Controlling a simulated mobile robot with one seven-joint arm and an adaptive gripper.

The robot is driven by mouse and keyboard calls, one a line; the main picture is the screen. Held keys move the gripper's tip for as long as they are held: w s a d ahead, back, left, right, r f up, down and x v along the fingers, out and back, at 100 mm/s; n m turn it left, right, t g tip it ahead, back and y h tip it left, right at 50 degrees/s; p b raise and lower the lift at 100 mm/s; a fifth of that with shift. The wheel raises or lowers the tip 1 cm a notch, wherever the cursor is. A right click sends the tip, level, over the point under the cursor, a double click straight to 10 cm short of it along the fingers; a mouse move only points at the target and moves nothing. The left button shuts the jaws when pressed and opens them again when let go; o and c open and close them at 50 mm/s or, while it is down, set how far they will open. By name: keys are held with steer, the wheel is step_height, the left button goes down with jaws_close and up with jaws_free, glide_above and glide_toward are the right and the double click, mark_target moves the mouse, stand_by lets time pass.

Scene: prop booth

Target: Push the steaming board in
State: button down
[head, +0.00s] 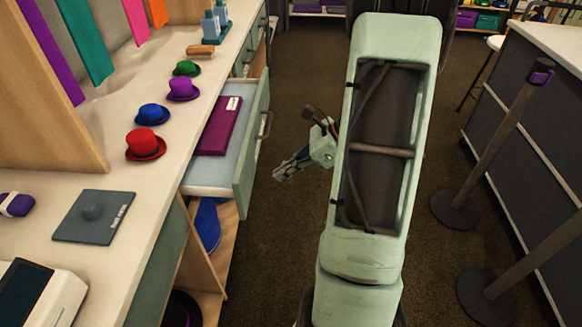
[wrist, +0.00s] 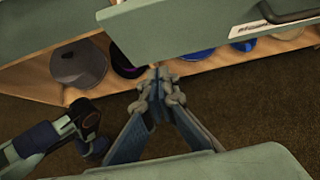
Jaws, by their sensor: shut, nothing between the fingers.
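The steaming board appears to be the pulled-out, pale blue-grey board (head: 205,177) on the left, sticking out of the counter over the aisle. A purple flat item with a white label (head: 218,126) lies on it. Its green front (head: 249,150) has a dark handle; the front also shows at the top of the wrist view (wrist: 200,30), with a white label. My gripper (head: 281,174) is shut and empty in the aisle, just right of the front, with a visible gap between them. In the wrist view its fingertips (wrist: 157,82) meet below the front.
Hats, including a red one (head: 146,145), and a grey plate (head: 94,216) lie on the counter (head: 95,170). Below the board, a wooden shelf holds a grey hat (wrist: 79,63) and other hats. Posts with round bases (head: 455,210) stand right.

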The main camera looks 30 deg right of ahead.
mark_target(200, 178)
steer(key=shift+w+a+f+b, duration=0.25)
steer(key=shift+w+a+f, duration=0.35)
steer(key=shift+a, duration=0.35)
steer(key=shift+w+a+f+b, duration=0.25)
steer(key=shift+w+a+f, duration=0.15)
steer(key=shift+w+a, duration=0.5)
steer(key=shift+w+a+f+b, duration=0.25)
steer(key=shift+w+a+f, duration=0.25)
steer(key=shift+a, duration=0.55)
steer(key=shift+w+a, duration=0.2)
steer(key=shift+a, duration=0.15)
steer(key=w+a, duration=0.2)
steer(key=a, duration=0.1)
steer(key=w+a, duration=0.3)
steer(key=a, duration=0.1)
steer(key=w+a, duration=0.2)
steer(key=a, duration=0.1)
steer(key=shift+w+a+p, duration=0.15)
steer(key=shift+a+p, duration=0.25)
steer(key=shift+w+a, duration=0.1)
steer(key=shift+a, duration=0.05)
steer(key=shift+r, duration=0.15)
